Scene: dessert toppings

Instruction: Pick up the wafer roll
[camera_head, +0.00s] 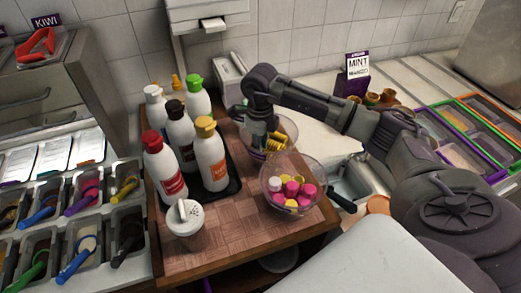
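Ridged golden pieces, which look like wafer rolls (276,141), lie in a clear bowl (291,127) near the back right of the wooden board. My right arm comes in from the right, and its gripper (259,146) points down at the left part of this bowl. The golden pieces show just right of the gripper. The fingertips are small and partly hidden by the bowl, so I cannot tell whether they are open, shut or touching a roll. My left gripper is not in view.
A second clear bowl (303,167) with pink and yellow pieces stands in front. Several sauce bottles stand in a dark tray (233,187) to the left. A white-topped shaker (186,222) stands at the front left. The board's front middle (240,232) is clear.

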